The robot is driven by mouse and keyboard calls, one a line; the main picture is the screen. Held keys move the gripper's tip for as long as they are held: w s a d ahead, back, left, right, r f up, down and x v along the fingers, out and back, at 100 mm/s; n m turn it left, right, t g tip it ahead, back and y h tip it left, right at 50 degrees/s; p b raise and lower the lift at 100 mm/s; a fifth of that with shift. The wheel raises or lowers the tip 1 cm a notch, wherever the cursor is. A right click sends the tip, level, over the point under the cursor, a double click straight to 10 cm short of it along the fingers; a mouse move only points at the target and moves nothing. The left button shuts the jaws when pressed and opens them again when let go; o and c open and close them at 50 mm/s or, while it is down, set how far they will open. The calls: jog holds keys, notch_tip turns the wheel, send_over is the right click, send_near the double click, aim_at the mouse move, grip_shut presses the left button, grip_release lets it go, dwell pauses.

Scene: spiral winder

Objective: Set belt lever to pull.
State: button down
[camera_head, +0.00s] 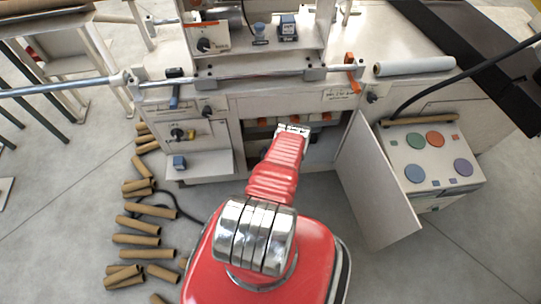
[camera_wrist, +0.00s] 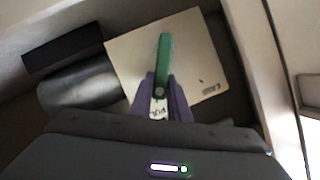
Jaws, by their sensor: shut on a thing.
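The belt lever, a green handle (camera_wrist: 164,58), stands out from a pale plate (camera_wrist: 135,55) in the wrist view and points up in the picture, leaning slightly right. The purple fingers of my gripper (camera_wrist: 161,90) are shut on its lower part, one on each side. A small printed label (camera_wrist: 158,110) shows between the fingers, and more small lettering is at the plate's right; neither reads clearly. In the head view, my red arm reaches into the open cabinet (camera_head: 238,145) of the machine; the lever and my fingers are hidden there.
A dark block (camera_wrist: 62,52) and a grey metal cylinder (camera_wrist: 80,88) lie left of the plate. The open cabinet door (camera_head: 372,185) stands right of my arm. Cardboard tubes (camera_head: 135,240) litter the floor at left; a button box (camera_head: 435,160) stands at right.

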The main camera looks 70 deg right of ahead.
jog(key=shift+s+d, duration=0.35)
jog(key=shift+s, duration=0.05)
jog(key=c, duration=1.7)
grip_release()
jog(key=shift+w+a, duration=0.1)
jog(key=shift+a, duration=0.1)
jog(key=v, duration=1.3)
jog(key=shift+a+r, duration=0.1)
jog(key=shift+a, duration=0.2)
